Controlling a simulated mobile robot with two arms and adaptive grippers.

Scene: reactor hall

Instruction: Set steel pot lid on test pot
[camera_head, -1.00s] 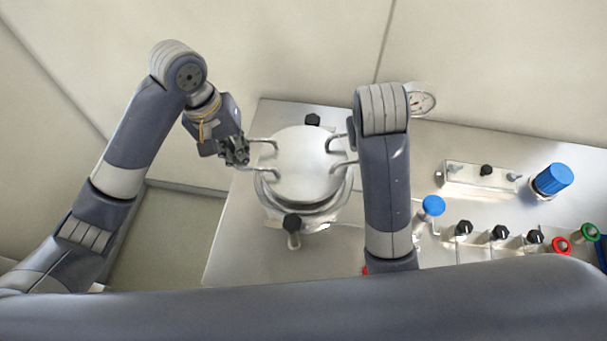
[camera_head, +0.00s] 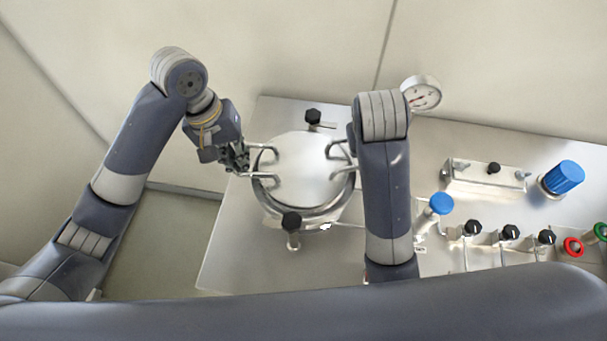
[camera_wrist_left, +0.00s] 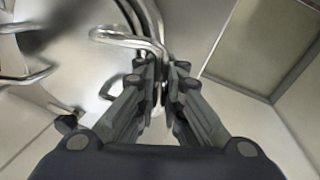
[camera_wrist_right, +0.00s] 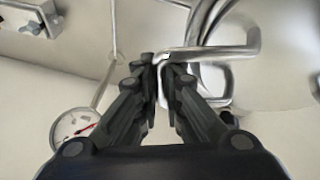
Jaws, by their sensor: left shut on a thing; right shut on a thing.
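The steel pot lid (camera_head: 303,165) is a round, shiny disc with bent rod handles on its left and right sides. It lies over the test pot (camera_head: 312,213), whose rim shows along the near edge. Whether the lid touches the rim all round, I cannot tell. My left gripper (camera_head: 240,160) is shut on the lid's left handle, which also shows in the left wrist view (camera_wrist_left: 130,38). My right gripper (camera_wrist_right: 158,68) is shut on the lid's right handle (camera_wrist_right: 225,52); in the head view my right arm hides it.
Black clamp knobs stand behind (camera_head: 313,116) and in front (camera_head: 291,221) of the pot. A pressure gauge (camera_head: 421,93) stands at the back right. A blue-capped valve (camera_head: 440,204) and several knobs line the bench's right part. The bench's front left (camera_head: 235,255) is bare.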

